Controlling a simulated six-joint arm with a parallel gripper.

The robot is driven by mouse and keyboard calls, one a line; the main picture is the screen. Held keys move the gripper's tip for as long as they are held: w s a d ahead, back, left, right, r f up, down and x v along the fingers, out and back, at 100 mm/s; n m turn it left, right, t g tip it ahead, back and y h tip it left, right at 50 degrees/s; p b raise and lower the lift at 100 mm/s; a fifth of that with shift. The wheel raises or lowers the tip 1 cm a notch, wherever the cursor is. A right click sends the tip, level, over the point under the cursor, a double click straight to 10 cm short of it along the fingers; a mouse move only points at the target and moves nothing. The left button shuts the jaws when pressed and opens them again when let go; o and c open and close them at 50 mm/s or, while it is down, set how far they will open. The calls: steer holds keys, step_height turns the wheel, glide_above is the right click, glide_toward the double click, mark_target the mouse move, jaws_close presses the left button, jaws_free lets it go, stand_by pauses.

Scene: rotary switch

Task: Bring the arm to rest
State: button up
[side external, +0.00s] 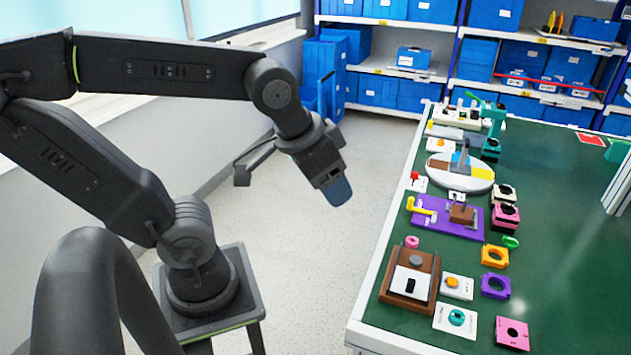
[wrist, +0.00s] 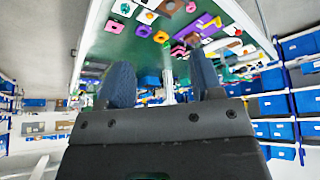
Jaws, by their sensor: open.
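My gripper (side external: 338,188) hangs at the end of my dark arm in the side view, over the floor to the left of the green table (side external: 560,190). It is clear of the table and touches nothing. In the wrist view the two blue fingers of my gripper (wrist: 160,85) stand apart with nothing between them. The rotary switch cannot be told for sure; a round disc in white, yellow, blue and grey (side external: 475,181) lies on the table, and a white plate with a teal knob (side external: 456,317) lies at its near edge.
A purple board (side external: 465,228), a brown box (side external: 425,262) and several coloured blocks, such as an orange one (side external: 495,256), line the table's left side. Shelves with blue bins (side external: 400,90) stand at the back. The floor (side external: 310,270) between arm and table is free.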

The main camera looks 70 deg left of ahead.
steer(key=shift+s+a+f, duration=0.1)
steer(key=shift+s, duration=0.4)
steer(key=shift+s+a+f, duration=0.1)
steer(key=shift+s, duration=0.35)
stand_by(0.6)
